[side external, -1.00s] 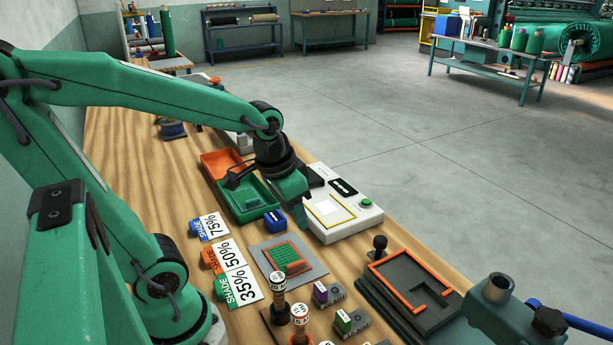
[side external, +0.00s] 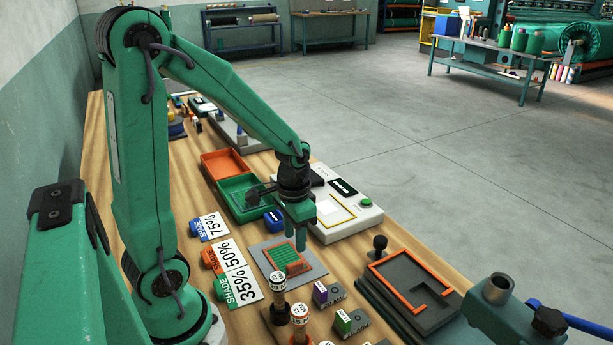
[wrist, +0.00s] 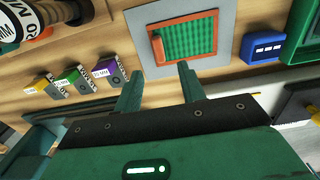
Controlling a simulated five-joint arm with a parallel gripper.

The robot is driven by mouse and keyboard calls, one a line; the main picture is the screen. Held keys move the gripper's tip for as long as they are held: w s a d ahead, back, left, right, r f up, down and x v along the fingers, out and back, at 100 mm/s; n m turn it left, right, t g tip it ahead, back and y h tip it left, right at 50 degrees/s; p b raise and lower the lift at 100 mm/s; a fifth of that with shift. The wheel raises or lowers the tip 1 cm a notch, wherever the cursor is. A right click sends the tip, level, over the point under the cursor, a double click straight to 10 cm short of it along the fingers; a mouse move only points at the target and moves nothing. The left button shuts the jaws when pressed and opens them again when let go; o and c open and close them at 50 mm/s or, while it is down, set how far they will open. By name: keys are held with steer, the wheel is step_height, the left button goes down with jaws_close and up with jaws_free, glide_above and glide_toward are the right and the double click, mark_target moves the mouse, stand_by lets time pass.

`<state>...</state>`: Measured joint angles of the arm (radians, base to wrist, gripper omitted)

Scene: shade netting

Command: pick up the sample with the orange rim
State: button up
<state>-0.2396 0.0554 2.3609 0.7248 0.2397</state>
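The sample with the orange rim (side external: 287,260) is a green mesh square lying flat on a grey plate (side external: 312,272) on the wooden bench. In the wrist view the sample (wrist: 190,40) is at the top centre, beyond my fingertips, with an orange bar along its left side. My gripper (side external: 300,236) points down, just behind and above the sample in the side view. In the wrist view my gripper (wrist: 159,69) has its two fingers apart, with nothing between them. It looks clear of the sample.
Shade labels (side external: 236,277) lie left of the plate. Stampers (side external: 278,290) and small marked blocks (side external: 327,294) stand in front. A blue block (side external: 274,221), green tray (side external: 237,207) and white device (side external: 352,222) are behind. An orange-edged fixture (side external: 410,290) is at right.

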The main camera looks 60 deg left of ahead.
mark_target(295, 263)
steer(key=shift+f, duration=1.3)
steer(key=shift+s+f, duration=0.1)
steer(key=shift+f, duration=2.5)
jaws_close()
